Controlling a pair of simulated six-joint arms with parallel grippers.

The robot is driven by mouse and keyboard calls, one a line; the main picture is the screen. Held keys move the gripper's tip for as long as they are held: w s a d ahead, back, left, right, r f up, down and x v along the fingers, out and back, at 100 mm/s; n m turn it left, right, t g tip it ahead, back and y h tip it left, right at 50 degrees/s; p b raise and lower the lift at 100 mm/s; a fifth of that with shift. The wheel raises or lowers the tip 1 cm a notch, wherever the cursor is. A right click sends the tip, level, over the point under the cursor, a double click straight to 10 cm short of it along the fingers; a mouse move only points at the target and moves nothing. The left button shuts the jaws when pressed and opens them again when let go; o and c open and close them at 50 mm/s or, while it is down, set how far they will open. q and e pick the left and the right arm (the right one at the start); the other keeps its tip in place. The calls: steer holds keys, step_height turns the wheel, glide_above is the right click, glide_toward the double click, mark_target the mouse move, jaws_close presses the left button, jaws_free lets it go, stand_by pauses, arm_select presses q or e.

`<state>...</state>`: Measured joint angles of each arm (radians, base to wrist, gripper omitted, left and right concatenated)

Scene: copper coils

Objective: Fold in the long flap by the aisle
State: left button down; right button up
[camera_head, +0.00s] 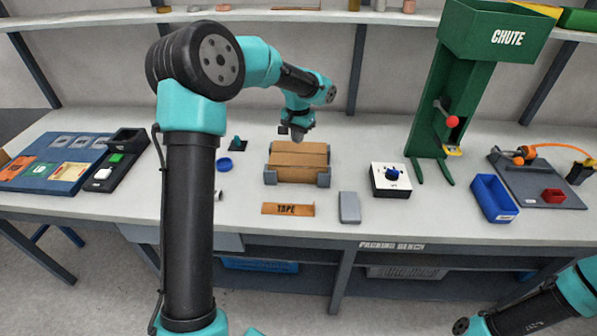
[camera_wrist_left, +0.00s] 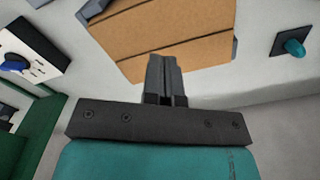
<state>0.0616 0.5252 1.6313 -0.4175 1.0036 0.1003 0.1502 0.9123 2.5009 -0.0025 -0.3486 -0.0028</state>
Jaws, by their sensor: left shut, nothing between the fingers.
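The cardboard box (camera_head: 297,160) lies low on the white bench, held between grey corner brackets (camera_head: 324,178). Lines run along its brown top, which also shows in the left wrist view (camera_wrist_left: 165,28). I cannot tell clearly which panel is the long flap by the aisle or how it is tilted. My left gripper (camera_head: 297,136) is above the box's far edge, shut and empty. In the left wrist view its fingers (camera_wrist_left: 165,72) are together and overlap the cardboard edge; contact cannot be told. My right gripper is out of view; only part of that arm shows at bottom right.
A brown TAPE strip (camera_head: 288,209) and a grey block (camera_head: 349,207) lie in front of the box. A blue-knobbed switch box (camera_head: 391,179) and green chute (camera_head: 438,100) stand to the right. A blue ring (camera_head: 224,164) and teal knob (camera_head: 236,143) are left.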

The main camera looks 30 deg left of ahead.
arm_select(q)
steer(key=shift+r, duration=1.3)
